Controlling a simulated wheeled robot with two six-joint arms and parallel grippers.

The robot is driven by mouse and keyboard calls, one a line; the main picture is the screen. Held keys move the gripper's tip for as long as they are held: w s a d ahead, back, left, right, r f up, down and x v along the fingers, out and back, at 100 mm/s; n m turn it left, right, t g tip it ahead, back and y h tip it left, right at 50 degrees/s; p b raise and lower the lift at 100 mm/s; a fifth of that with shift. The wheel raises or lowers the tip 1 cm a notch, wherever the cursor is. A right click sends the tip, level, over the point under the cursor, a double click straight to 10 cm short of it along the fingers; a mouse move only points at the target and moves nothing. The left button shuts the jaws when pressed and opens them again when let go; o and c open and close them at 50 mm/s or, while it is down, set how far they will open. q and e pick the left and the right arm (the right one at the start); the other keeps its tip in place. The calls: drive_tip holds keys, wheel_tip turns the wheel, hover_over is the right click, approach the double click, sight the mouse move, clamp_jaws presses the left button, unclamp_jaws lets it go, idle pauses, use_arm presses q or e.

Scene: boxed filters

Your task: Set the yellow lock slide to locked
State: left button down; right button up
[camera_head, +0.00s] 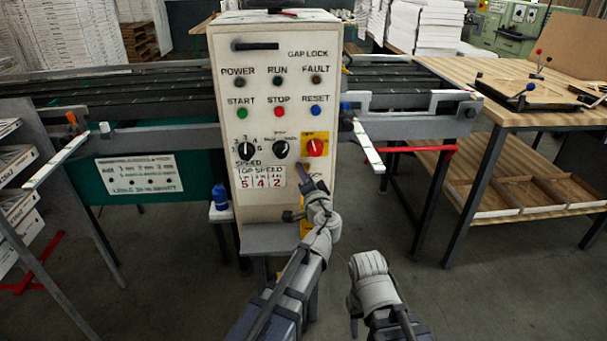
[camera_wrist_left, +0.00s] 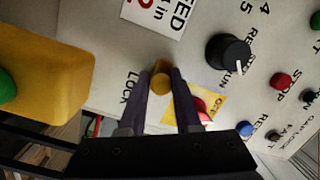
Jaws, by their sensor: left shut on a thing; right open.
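The yellow knob (camera_wrist_left: 160,86) of the lock slide is between the two dark fingers of my left gripper (camera_wrist_left: 163,80) in the left wrist view. The fingers are shut on it, beside the printed word LOCK on the pale panel. The slide's track and its end marks are hidden, so I cannot tell its setting. In the head view my left gripper (camera_head: 303,199) is at the lower right of the control cabinet (camera_head: 225,120) and covers the knob. My right gripper (camera_head: 366,287) is open and empty, low in front of the cabinet, apart from it.
In the wrist view a yellow box (camera_wrist_left: 45,75) with a green button stands close on the left. A black dial (camera_wrist_left: 228,52) and a red stop button (camera_wrist_left: 281,80) are nearby.

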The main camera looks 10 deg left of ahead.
sight(314, 166)
use_arm(q)
drive_tip(key=shift+w+r, duration=0.1)
drive_tip(key=d, duration=0.2)
drive_tip(key=w+d, duration=0.1)
drive_tip(key=shift+w+d, duration=0.1)
drive_tip(key=shift+d, duration=0.3)
drive_tip(key=c, duration=0.7)
unclamp_jaws()
drive_tip(key=shift+o, duration=0.2)
drive_tip(key=shift+s, duration=0.25)
